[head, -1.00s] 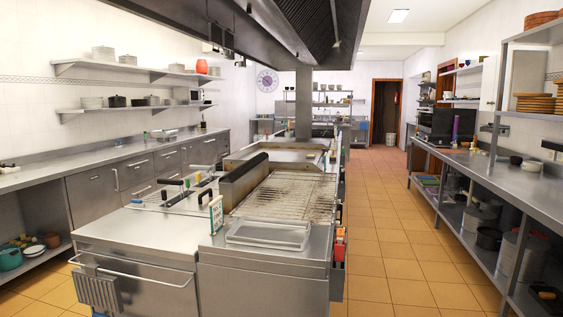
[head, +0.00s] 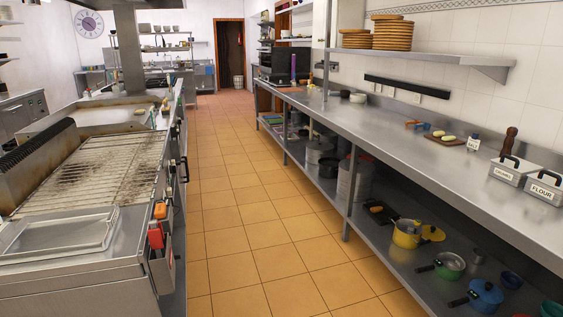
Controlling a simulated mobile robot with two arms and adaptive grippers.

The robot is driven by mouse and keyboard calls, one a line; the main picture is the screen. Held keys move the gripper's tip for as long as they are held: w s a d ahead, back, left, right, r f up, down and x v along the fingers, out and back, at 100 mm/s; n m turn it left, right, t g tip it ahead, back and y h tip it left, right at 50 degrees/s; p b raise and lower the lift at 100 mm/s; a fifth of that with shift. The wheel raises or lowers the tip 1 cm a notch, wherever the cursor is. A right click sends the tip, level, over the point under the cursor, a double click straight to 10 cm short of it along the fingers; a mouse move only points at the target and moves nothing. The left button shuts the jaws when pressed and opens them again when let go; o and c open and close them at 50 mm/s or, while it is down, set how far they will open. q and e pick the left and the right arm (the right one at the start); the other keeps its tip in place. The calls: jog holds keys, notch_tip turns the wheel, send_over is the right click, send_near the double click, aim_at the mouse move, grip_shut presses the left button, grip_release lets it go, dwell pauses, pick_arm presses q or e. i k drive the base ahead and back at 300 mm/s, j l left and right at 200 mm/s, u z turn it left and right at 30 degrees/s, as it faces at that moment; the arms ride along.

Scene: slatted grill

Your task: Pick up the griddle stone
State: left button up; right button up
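I cannot pick out a griddle stone for certain in the head view. The slatted grill (head: 95,168) is at the left, its bars stained brown and dark, with a clear shallow tray (head: 58,236) in front of it. A flat griddle (head: 115,116) lies behind the grill, with small pale items (head: 165,106) at its right edge, too small to identify. Neither of my grippers shows.
A tiled aisle (head: 240,190) runs clear between the cooking island and the long steel counter (head: 400,145) at right. Red and orange bottles (head: 156,235) hang at the island's corner. Pots, including a yellow one (head: 407,233), stand on the counter's lower shelf.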

aim_at(165, 110)
jog(key=i+l, duration=0.15)
jog(key=i, duration=0.5)
jog(key=i+l, duration=0.15)
jog(key=i, duration=0.45)
jog(key=i+l, duration=0.15)
jog(key=i, duration=0.5)
jog(key=i+j+u, duration=0.1)
jog(key=i+u, duration=0.35)
jog(key=i, duration=0.4)
jog(key=i+l+u, duration=0.15)
jog(key=i+u, duration=0.3)
jog(key=i, duration=0.35)
jog(key=i+j+u, duration=0.15)
jog(key=i, duration=0.3)
jog(key=i+j+u, duration=0.15)
jog(key=i, duration=0.3)
jog(key=j, duration=0.1)
